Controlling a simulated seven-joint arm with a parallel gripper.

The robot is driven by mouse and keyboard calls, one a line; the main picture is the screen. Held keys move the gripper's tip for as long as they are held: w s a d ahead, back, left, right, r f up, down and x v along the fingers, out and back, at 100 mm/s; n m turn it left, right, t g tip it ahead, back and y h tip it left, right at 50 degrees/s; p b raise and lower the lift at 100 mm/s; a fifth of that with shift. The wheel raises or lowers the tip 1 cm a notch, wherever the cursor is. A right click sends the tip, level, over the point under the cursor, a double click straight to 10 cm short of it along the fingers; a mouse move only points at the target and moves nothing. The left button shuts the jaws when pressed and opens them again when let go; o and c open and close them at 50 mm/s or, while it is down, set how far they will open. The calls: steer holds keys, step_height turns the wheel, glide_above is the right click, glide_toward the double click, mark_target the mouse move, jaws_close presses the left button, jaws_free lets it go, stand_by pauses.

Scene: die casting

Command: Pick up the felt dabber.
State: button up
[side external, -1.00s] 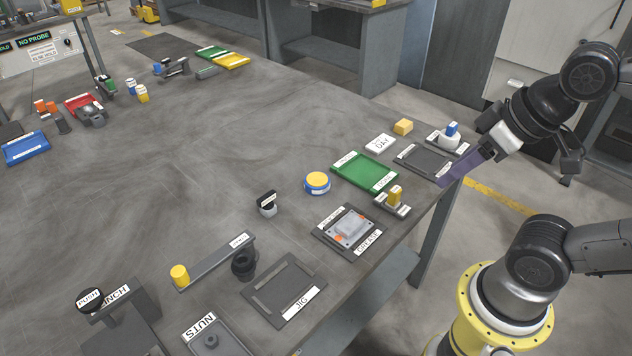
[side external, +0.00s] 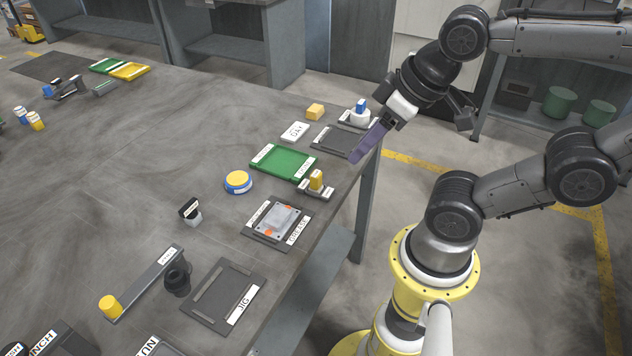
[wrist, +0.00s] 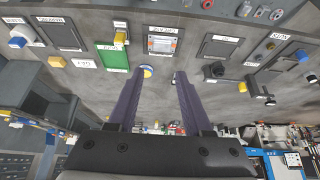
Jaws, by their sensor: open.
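No label that I can read names the felt dabber. Small upright pieces that could be it are a yellow-topped piece on a grey stand (side external: 316,181), a blue-topped piece in a white holder (side external: 360,113), and a black-topped piece on a white base (side external: 190,209). The yellow-topped piece also shows in the wrist view (wrist: 120,37), and so does the blue-topped one (wrist: 17,42). My gripper (side external: 364,146) is open and empty above the table's right edge, near the dark tray. In the wrist view its purple fingers (wrist: 164,79) are spread apart, touching nothing.
Near the gripper lie a dark tray (side external: 341,141), green tray (side external: 285,163), white card (side external: 295,132) and yellow block (side external: 315,111). A blue-and-yellow round tin (side external: 238,182), GREASE plate (side external: 258,232) and JIG plate (side external: 223,294) lie closer to the camera.

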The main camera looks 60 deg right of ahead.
steer(key=shift+o, duration=1.2)
